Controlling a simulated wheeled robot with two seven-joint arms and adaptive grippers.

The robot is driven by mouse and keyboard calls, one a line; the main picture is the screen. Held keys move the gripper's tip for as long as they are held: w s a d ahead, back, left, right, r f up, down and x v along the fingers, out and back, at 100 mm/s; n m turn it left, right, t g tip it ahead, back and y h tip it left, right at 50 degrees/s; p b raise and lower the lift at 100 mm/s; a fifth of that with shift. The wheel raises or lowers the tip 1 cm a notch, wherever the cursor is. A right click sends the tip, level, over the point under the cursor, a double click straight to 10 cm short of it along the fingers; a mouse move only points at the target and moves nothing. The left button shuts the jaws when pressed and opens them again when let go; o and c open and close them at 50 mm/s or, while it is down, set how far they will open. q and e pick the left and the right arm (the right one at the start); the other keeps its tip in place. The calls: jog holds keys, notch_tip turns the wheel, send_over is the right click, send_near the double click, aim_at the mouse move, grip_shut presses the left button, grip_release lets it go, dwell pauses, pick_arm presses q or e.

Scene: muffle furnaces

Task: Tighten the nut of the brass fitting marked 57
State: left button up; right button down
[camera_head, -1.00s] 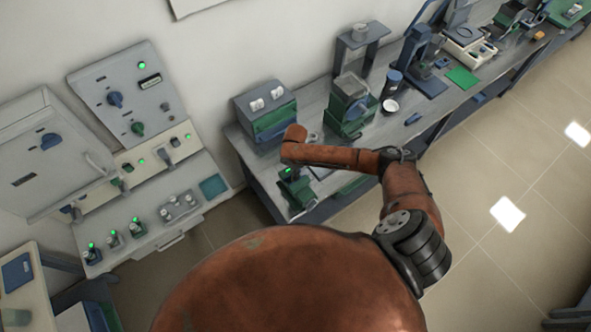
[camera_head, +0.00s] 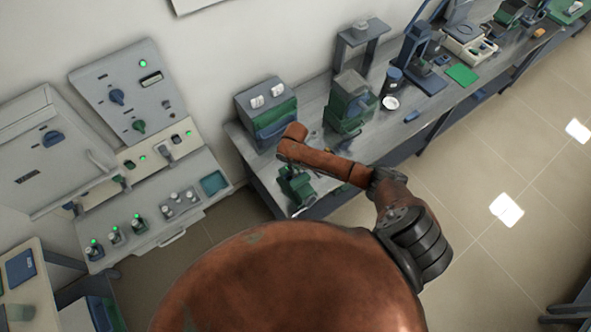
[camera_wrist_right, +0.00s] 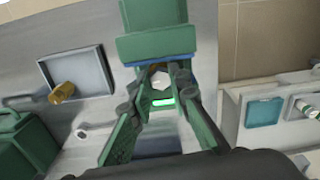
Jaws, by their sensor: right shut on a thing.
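My right gripper (camera_wrist_right: 158,84) has green fingers and shows in the right wrist view. Its fingertips are closed in on both sides of a pale hexagonal nut (camera_wrist_right: 155,79). The nut sits at the face of a green vise-like holder (camera_wrist_right: 155,42), with a little brass-brown colour beside it. A small green strip glows just below. In the head view the green holder (camera_head: 297,187) stands at the near bench edge, below my right wrist; my fingers and the nut are largely hidden there. I cannot read the mark 57. My left gripper is not in view.
A loose brass piece (camera_wrist_right: 61,92) lies at a shallow grey tray (camera_wrist_right: 90,70) on the bench. A green and grey box (camera_head: 266,112) and a green device (camera_head: 349,103) stand behind. The furnace console (camera_head: 155,215) is at left, across a floor gap.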

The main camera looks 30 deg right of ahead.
jog(key=m, duration=0.4)
jog(key=shift+a+m, duration=0.1)
jog(key=shift+m, duration=0.3)
jog(key=m, duration=0.4)
jog(key=shift+m, duration=0.3)
jog(key=m, duration=0.5)
jog(key=shift+w+m, duration=0.1)
jog(key=shift+m, duration=1.8)
jog(key=c, duration=1.8)
grip_release()
